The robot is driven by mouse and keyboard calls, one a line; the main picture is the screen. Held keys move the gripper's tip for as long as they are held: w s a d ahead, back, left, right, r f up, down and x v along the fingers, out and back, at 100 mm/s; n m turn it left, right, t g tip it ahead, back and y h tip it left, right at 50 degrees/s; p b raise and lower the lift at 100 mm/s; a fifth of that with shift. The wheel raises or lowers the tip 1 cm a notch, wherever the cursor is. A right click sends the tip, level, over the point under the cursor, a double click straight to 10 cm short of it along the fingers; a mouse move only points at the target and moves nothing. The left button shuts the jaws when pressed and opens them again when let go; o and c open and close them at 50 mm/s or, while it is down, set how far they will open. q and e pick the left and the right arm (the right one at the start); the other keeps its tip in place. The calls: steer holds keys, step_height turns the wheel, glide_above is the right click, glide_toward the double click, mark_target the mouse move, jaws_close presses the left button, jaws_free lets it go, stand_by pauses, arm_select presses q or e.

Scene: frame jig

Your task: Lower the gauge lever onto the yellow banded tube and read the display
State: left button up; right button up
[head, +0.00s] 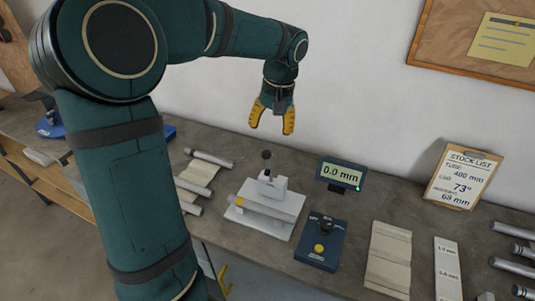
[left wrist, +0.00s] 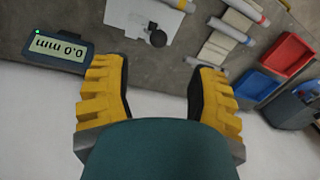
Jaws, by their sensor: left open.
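The gauge stand (head: 285,229) is a pale block and plate on the bench, with a grey tube (head: 268,208) lying across it. A yellow band (head: 239,200) shows near the tube's left end. The gauge lever's dark knob (head: 267,154) stands up above the block; it also shows in the left wrist view (left wrist: 158,39). The display (head: 341,174) reads 0.0 mm and shows upside down in the left wrist view (left wrist: 58,49). My left gripper (head: 271,122) is open and empty, above and behind the gauge near the wall. My right gripper is out of view.
A blue control box (head: 315,256) with a black knob and yellow button sits right of the gauge. Several tubes lie left of the gauge and at the far right. A stock-list clipboard (head: 461,178) leans at the back. The left wrist view shows a red tray (left wrist: 287,54).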

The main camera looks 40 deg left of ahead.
mark_target(267, 151)
arm_select(q)
steer(key=f, duration=0.7)
steer(key=a+f, duration=0.1)
steer(key=f, duration=0.2)
steer(key=shift+s+a+f, duration=0.1)
steer(key=shift+s+f, duration=0.15)
steer(key=shift+f, duration=0.1)
steer(key=shift+o, duration=0.3)
steer(key=c, duration=0.9)
